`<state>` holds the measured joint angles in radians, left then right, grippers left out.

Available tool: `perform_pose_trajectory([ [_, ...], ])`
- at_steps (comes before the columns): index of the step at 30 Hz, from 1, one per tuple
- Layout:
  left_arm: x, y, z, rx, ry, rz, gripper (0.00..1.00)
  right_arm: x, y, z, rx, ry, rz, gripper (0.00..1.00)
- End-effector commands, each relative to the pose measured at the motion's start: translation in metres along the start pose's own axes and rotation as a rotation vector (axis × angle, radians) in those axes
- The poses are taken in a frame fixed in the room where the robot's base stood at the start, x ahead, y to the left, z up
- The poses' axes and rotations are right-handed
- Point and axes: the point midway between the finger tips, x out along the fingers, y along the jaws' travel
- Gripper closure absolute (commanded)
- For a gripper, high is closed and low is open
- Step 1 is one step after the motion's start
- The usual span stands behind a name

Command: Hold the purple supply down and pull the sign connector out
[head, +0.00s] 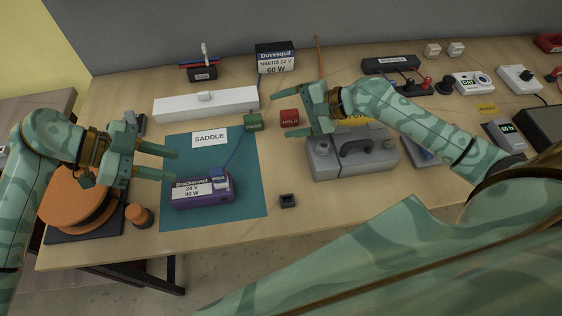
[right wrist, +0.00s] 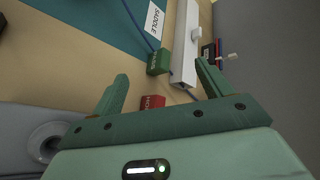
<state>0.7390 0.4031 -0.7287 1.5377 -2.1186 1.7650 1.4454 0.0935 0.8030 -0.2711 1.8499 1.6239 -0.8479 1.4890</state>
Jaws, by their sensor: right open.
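The purple supply (head: 203,196), labelled 24 V 90 W, lies on the teal mat (head: 245,200). A blue plug (head: 220,178) sits at its top right edge. A blue cable runs from there to a green block (head: 253,122), also seen in the right wrist view (right wrist: 158,62); I cannot read its label. My left gripper (head: 172,165) is open and empty, above the mat just beyond the supply. My right gripper (head: 279,119) is open and empty, its fingers pointing towards the green block. A red HOLD block (head: 289,117) shows between its fingers; it also shows in the right wrist view (right wrist: 152,102).
A white bar (head: 230,105) lies behind the mat. A black Duvesquil 12 V supply (head: 275,58) stands at the back. A grey case (head: 350,165) is right of the mat. An orange disc (head: 70,205) is at left. A small dark socket (head: 288,201) lies near the front.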

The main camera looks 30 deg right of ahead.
Motion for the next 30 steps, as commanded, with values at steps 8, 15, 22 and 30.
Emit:
perform_pose_trajectory([
  [8, 0.0, 0.0, 0.0, 0.0, 0.0, 0.0, 0.64, 0.008, 0.061, 0.097, 0.756, -0.314, 0.192, 0.22],
  [15, 0.0, 0.0, 0.0, 0.0, 0.0, 0.0, 0.64, 0.005, 0.075, 0.102, 0.95, -0.323, 0.245, 0.22],
  [22, 0.0, 0.0, 0.0, 0.0, 0.0, 0.0, 0.64, 0.019, 0.076, 0.108, 0.95, -0.325, 0.244, 0.22],
  [30, 0.0, 0.0, 0.0, 0.0, 0.0, 0.0, 0.64, 0.075, 0.079, 0.13, 0.949, -0.326, 0.242, 0.22],
])
